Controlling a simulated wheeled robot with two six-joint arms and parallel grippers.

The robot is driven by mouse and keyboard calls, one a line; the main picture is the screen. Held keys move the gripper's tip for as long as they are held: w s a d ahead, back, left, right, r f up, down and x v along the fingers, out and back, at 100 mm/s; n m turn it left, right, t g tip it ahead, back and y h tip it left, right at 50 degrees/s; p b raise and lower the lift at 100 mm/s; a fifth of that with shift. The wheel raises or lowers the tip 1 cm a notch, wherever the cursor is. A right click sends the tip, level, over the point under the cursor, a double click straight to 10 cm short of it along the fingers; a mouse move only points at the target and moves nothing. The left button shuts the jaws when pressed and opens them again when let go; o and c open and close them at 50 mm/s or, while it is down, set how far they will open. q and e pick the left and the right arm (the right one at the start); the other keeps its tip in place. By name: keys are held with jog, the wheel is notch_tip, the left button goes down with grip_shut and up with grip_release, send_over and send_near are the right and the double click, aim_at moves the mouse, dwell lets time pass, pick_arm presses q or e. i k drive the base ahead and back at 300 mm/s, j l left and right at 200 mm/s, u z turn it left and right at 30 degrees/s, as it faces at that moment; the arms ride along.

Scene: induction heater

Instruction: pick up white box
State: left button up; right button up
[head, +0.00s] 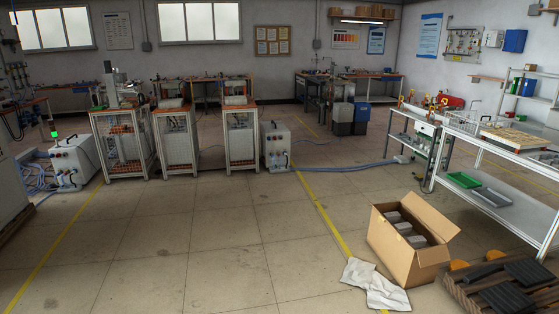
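Two white box-shaped units with dark fittings on their fronts stand on the floor. One white unit (276,147) is right of the row of caged stations, with a blue hose running from it to the right. The other white unit (72,165) is at the far left, with blue hoses beside it and a green light above. I cannot tell which of them the task calls the white box. Neither of my grippers is in the head view.
Three caged stations (178,145) stand mid-room. An open cardboard box (395,262) holding grey blocks, crumpled paper (375,285) and a pallet (508,288) lie at lower right. A workbench (500,150) stands right. The floor between, with yellow lines, is largely clear.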

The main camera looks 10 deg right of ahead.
aim_at(418, 242)
jog(key=i+l+z, duration=0.15)
jog(key=i+z, duration=0.6)
jog(key=i+j+z, duration=0.1)
jog(key=i+z, duration=0.3)
jog(key=i, duration=0.15)
jog(key=i+j+z, duration=0.2)
jog(key=i+z, duration=0.15)
